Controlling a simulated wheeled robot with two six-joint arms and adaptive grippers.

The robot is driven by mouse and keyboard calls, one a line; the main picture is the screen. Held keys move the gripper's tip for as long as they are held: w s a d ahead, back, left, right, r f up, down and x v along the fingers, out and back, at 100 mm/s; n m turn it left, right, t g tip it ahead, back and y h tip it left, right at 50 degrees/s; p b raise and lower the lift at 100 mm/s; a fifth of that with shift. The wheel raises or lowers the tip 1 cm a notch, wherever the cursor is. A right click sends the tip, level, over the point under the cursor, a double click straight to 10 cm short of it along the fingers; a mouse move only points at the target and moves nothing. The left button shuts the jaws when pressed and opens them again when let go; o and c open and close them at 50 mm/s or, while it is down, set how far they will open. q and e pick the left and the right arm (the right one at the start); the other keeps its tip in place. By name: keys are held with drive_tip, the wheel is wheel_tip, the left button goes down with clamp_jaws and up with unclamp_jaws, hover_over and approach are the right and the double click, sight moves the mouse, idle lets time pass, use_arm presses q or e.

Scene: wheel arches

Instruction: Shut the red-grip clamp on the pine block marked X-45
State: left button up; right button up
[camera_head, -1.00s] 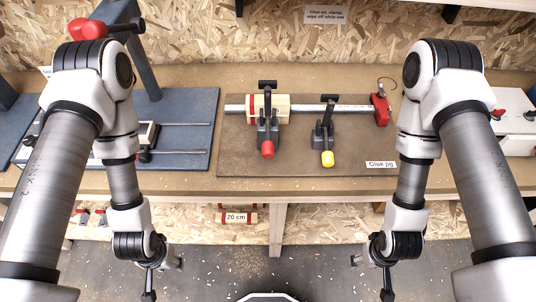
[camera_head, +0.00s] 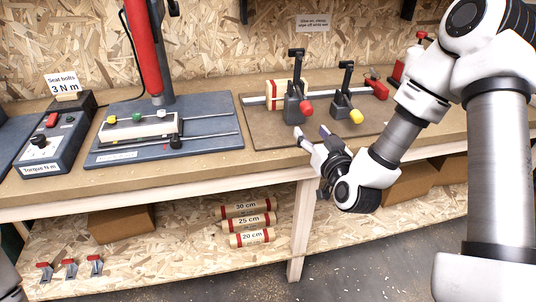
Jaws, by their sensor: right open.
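The red-grip clamp (camera_head: 297,104) stands on the brown glue jig board (camera_head: 262,132), its red grip (camera_head: 307,108) pointing toward the front and a black T-shaped part upright above it. The pine block (camera_head: 273,96), pale with red bands, lies behind this clamp, partly hidden by it; I cannot read a mark on it. A second clamp with a yellow grip (camera_head: 355,117) stands to the right. My right gripper (camera_head: 311,134) is open and empty near the board's front edge, in front of and below the red grip, apart from it. My left gripper is out of view.
A metal rail (camera_head: 256,100) with a red end stop (camera_head: 377,89) runs behind the clamps. To the left are a blue-grey fixture plate (camera_head: 215,142) and a torque box (camera_head: 45,150). Labelled rolls (camera_head: 247,221) lie on the shelf below.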

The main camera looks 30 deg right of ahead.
sight(309, 113)
drive_tip(key=shift+m+t+h, duration=0.3)
drive_tip(key=shift+t, duration=0.1)
drive_tip(key=w+d, duration=0.1)
drive_tip(key=w, duration=0.1)
drive_tip(key=w+d, duration=0.1)
drive_tip(key=w, duration=0.1)
drive_tip(key=w+d+r, duration=0.1)
drive_tip(key=w, duration=0.1)
drive_tip(key=shift+d, duration=0.1)
drive_tip(key=shift+w+d+f, duration=0.15)
drive_tip(key=shift+w+d, duration=0.1)
drive_tip(key=shift+w, duration=0.4)
drive_tip(key=shift+w+d+f, duration=0.15)
drive_tip(key=shift+w+d, duration=0.1)
drive_tip(key=shift+w, duration=0.35)
drive_tip(key=shift+w+d+f, duration=0.1)
drive_tip(key=shift+w+d, duration=0.1)
drive_tip(key=shift+s+a, duration=0.15)
clamp_jaws()
